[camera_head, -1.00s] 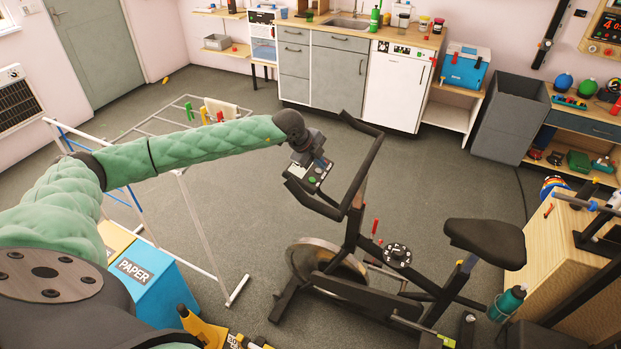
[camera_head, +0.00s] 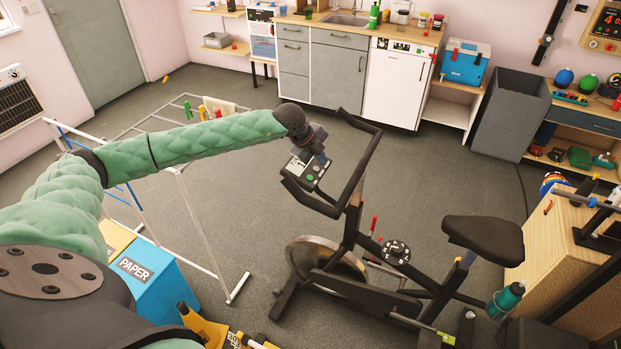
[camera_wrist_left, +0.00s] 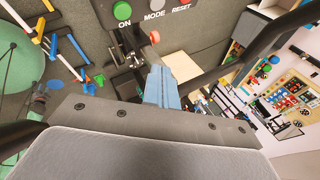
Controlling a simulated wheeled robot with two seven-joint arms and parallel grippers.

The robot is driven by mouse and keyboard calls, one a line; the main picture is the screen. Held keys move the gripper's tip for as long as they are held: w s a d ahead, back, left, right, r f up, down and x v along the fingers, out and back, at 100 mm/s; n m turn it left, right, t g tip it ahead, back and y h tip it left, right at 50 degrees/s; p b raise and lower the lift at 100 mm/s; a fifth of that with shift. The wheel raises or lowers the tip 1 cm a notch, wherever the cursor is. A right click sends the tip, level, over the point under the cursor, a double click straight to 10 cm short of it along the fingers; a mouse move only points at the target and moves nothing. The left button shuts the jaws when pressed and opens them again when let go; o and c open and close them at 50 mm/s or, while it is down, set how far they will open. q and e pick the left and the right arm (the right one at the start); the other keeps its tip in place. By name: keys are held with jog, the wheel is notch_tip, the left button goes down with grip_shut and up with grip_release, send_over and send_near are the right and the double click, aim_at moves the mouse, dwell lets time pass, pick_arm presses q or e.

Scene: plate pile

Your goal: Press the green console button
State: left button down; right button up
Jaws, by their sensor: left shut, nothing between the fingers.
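My left gripper (camera_head: 319,160) is shut and empty, just above the console's right side. In the wrist view its blue-grey fingers (camera_wrist_left: 158,85) point toward the panel, below and right of the green button. I see no contact with the button. My right gripper is not in view.
The bike's dark handlebar (camera_head: 363,165) loops close to the right of my gripper. The bike seat (camera_head: 484,240) is further right. A white drying rack (camera_head: 196,220) stands left under my arm. Open grey floor (camera_head: 235,215) lies between rack and bike.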

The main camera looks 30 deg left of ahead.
aim_at(310, 179)
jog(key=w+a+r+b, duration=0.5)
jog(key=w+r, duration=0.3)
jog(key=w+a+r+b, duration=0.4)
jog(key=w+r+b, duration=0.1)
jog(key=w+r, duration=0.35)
pick_arm(q)
jog(key=shift+s+a+r+m+b, duration=0.1)
jog(key=shift+r+m+b, duration=0.9)
jog(key=shift+m, duration=4.8)
jog(key=shift+s+d+f+m+b, duration=0.15)
jog(key=shift+m+b, duration=2)
jog(key=shift+m, duration=3.65)
jog(key=shift+s+a+r+m+b, duration=0.3)
jog(key=shift+m+b, duration=1.25)
jog(key=shift+m, duration=4.25)
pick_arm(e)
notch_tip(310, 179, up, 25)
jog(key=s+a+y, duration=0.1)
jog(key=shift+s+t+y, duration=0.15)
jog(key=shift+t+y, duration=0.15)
pick_arm(q)
jog(key=shift+w+d+r, duration=0.1)
jog(key=shift+w+d, duration=0.05)
jog(key=shift+w, duration=0.1)
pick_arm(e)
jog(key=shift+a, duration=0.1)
